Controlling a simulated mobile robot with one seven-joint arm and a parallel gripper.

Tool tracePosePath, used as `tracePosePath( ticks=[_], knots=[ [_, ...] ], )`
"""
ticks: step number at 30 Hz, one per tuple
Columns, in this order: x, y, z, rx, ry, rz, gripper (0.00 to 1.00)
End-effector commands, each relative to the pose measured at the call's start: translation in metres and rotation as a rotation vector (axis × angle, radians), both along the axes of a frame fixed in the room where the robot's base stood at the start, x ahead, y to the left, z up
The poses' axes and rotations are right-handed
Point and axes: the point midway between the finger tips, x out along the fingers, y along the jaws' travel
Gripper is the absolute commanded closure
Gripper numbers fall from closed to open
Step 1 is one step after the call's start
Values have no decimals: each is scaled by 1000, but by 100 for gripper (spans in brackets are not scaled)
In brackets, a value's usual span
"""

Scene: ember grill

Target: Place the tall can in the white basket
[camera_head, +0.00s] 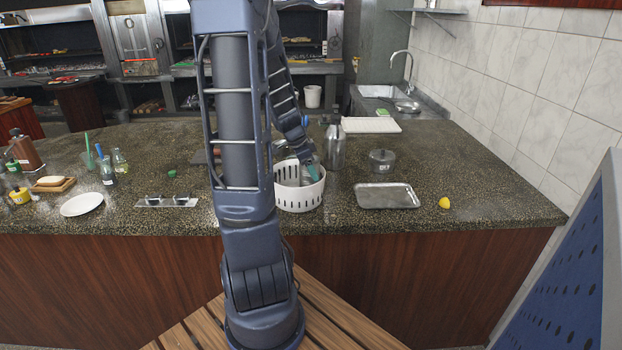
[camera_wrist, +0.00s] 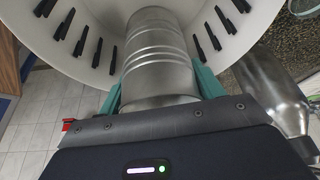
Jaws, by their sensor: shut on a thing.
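The tall can is a ribbed silver metal can (camera_wrist: 157,55), large in the middle of the wrist view. My gripper (camera_wrist: 160,88) is shut on it, with a teal finger on each side. The white basket (camera_head: 298,197) stands on the counter near its front edge, with slots in its wall. Its inside wall (camera_wrist: 62,52) surrounds the can's far end in the wrist view. In the head view my gripper (camera_head: 313,170) reaches down at the basket's opening. I cannot tell whether the can touches the basket's floor.
A metal bottle (camera_head: 336,145) stands close behind the basket, to the right; it also shows in the wrist view (camera_wrist: 270,90). A metal tray (camera_head: 387,196), a glass bowl (camera_head: 381,160) and a lemon piece (camera_head: 444,203) lie to the right. A white plate (camera_head: 82,205) is far left.

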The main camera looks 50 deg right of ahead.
Motion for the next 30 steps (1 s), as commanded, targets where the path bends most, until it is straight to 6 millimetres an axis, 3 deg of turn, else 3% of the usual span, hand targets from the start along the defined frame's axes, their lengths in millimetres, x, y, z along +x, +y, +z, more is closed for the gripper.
tracePosePath(
  ticks=[12,23,24,25,30],
  knots=[
    [0,0,-37,1,2,-1,57],
    [0,0,-41,1,1,0,57],
    [0,0,-41,1,1,0,32],
    [0,0,-41,1,1,0,26],
    [0,0,-41,1,1,0,25]
  ],
)
